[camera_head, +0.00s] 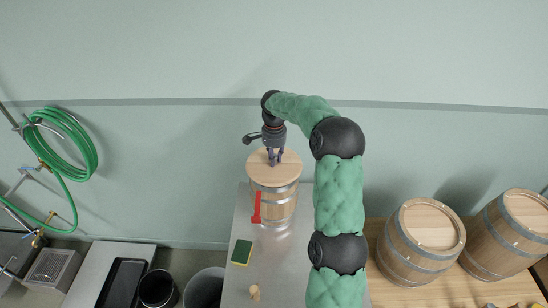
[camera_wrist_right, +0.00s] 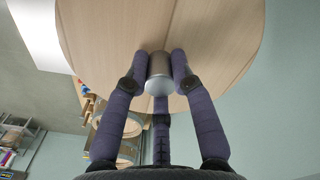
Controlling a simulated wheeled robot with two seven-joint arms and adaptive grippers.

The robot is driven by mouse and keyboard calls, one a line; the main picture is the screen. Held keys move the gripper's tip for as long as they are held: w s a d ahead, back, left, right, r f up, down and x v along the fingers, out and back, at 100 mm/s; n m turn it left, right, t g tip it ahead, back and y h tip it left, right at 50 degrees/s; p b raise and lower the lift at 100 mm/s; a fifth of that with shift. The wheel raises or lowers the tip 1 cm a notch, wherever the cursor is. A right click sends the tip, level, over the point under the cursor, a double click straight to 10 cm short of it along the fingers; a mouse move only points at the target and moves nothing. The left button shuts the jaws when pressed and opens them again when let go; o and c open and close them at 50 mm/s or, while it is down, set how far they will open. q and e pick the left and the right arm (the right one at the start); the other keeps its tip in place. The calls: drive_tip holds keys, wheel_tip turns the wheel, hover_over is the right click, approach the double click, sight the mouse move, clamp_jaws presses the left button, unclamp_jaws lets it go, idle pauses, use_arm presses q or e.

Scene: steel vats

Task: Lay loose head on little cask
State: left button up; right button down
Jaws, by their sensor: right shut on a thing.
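The loose head (camera_head: 262,166) is a round pale wooden disc with a metal knob (camera_wrist_right: 160,75). My right gripper (camera_head: 274,160) comes down from above, and its fingers (camera_wrist_right: 160,85) are shut around the knob. The disc also fills the upper part of the right wrist view (camera_wrist_right: 215,40). The little cask (camera_head: 280,205), wooden with metal hoops, stands upright on the steel bench right under the disc. The disc hides the cask's top, and I cannot tell whether the two touch. My left gripper is not in view.
A green pad (camera_head: 242,252) and a small wooden piece (camera_head: 255,292) lie on the steel bench (camera_head: 285,265). Two larger casks (camera_head: 420,242) (camera_head: 510,235) stand on the wooden table at the right.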

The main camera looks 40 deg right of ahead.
drive_tip(key=shift+f, duration=0.1)
idle(0.4)
drive_tip(key=shift+f+b, duration=0.6)
drive_tip(key=shift+f, duration=0.25)
drive_tip(key=c, duration=1)
unclamp_jaws()
drive_tip(key=shift+o, duration=0.2)
wheel_tip(320, 180, up, 12)
